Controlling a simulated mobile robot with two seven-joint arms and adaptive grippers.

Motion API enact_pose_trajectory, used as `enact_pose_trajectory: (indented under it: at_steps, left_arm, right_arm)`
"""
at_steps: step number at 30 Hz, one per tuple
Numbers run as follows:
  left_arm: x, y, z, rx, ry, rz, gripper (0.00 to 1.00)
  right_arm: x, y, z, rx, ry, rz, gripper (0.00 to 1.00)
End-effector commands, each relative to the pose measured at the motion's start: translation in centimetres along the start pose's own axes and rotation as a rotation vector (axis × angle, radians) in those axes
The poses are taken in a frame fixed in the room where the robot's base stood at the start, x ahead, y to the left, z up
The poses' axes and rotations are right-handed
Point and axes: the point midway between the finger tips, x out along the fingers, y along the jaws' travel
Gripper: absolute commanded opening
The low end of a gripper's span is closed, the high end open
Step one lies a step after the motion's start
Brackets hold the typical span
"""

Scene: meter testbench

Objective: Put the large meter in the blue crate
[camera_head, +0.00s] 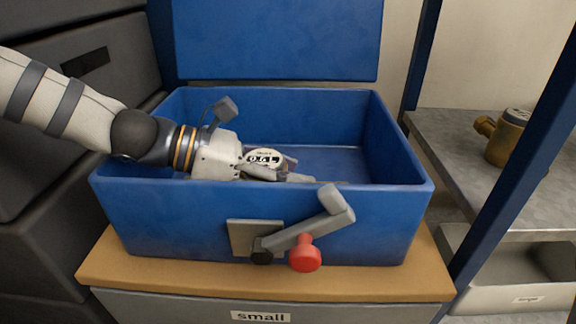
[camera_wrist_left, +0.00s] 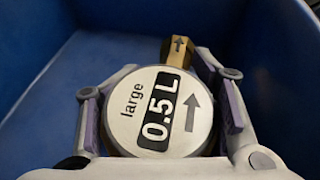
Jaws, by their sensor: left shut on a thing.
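The large meter (camera_head: 265,158) has a round white face and is inside the blue crate (camera_head: 270,225), in its front half. In the left wrist view the meter (camera_wrist_left: 158,112) reads "large" and "0.5 L" with an arrow, and a brass pipe end sticks out behind it. My left gripper (camera_head: 278,172) reaches into the crate over its left wall and is shut on the meter, with one finger on each side of the face. The front wall hides the meter's lower part, so I cannot tell if it touches the crate floor. My right gripper is not in view.
The crate stands on a wooden top (camera_head: 180,275) above a front labelled "small". A grey lever with a red knob (camera_head: 305,253) is on its front. A brass meter (camera_head: 508,140) stands on the grey bench at right. The crate's right side looks empty.

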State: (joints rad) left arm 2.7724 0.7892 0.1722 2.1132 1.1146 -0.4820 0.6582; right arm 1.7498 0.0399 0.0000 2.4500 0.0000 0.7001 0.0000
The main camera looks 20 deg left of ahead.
Motion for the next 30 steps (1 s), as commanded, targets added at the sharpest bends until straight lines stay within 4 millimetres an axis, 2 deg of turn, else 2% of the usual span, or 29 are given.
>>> enact_pose_trajectory:
  at_steps: [2, 3, 6, 16, 21, 24, 30]
  left_arm:
    - [0.0, 0.0, 0.2, 0.004, -0.007, -0.001, 0.0]
    - [0.0, 0.0, 0.0, 0.002, -0.001, 0.0, 0.6]
    - [0.0, 0.0, 0.0, 0.002, -0.001, 0.0, 0.77]
    - [-0.3, 0.0, 0.3, 0.003, -0.001, 0.002, 0.77]
    - [-4.1, -0.1, 1.1, 0.016, -0.009, 0.008, 0.77]
    - [-6.0, 0.0, 0.9, 0.014, -0.008, 0.007, 0.77]
    - [-7.6, 0.0, 0.2, 0.002, -0.002, 0.0, 0.77]
  right_arm:
    - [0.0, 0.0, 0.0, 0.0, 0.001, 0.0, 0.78]
    - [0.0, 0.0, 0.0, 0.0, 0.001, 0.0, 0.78]
    - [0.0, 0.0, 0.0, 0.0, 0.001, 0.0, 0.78]
    - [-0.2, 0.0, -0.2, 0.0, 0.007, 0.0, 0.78]
    - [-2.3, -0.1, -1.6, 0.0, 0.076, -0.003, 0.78]
    - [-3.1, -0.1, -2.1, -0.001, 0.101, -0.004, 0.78]
    - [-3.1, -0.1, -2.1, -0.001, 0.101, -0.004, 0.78]
